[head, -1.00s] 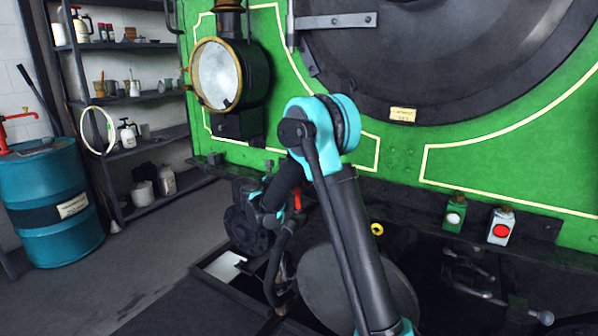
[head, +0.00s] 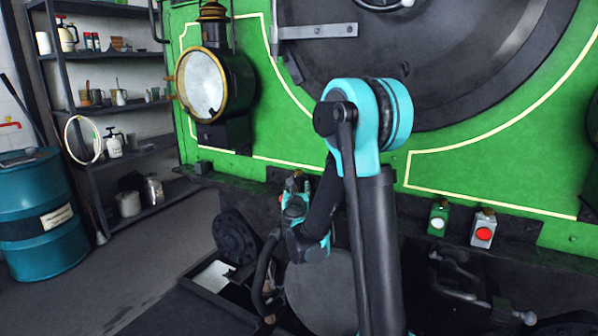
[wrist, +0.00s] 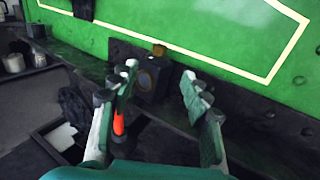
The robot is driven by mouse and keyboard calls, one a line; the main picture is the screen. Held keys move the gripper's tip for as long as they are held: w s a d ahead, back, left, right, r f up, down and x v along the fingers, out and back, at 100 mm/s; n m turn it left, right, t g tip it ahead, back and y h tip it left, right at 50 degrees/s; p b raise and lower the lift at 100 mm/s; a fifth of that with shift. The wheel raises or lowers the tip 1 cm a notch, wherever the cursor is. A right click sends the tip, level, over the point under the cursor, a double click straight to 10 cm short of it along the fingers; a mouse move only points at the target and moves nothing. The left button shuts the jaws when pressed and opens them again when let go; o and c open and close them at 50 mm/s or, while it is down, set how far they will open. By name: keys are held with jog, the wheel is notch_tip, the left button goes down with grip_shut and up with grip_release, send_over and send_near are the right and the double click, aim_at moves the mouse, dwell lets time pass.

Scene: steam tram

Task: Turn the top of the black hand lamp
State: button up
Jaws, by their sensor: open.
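The black hand lamp (wrist: 151,78) is a small dark box with a round face and a brass-coloured top (wrist: 159,50). It stands upright on the dark ledge against the green panel in the wrist view. My gripper (wrist: 158,86) is open and empty, with one finger to each side of the lamp in the picture. The fingers look short of the lamp, with no contact visible. In the head view my gripper (head: 296,190) is at the ledge, left of my arm's elbow, and largely hides the lamp.
A green lamp (head: 438,217) and a white lamp with a red lens (head: 483,230) stand farther right on the ledge. A large brass-rimmed headlamp (head: 205,85) is mounted at upper left. An orange-red piece (wrist: 118,121) shows beside the left finger.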

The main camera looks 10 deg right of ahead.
aim_at(298, 171)
jog(key=w, duration=0.5)
jog(key=w+d, duration=0.1)
jog(key=w, duration=0.5)
jog(key=w+d, duration=0.1)
jog(key=w, duration=0.4)
jog(key=shift+w+d, duration=0.25)
jog(key=shift+h, duration=0.3)
grip_shut()
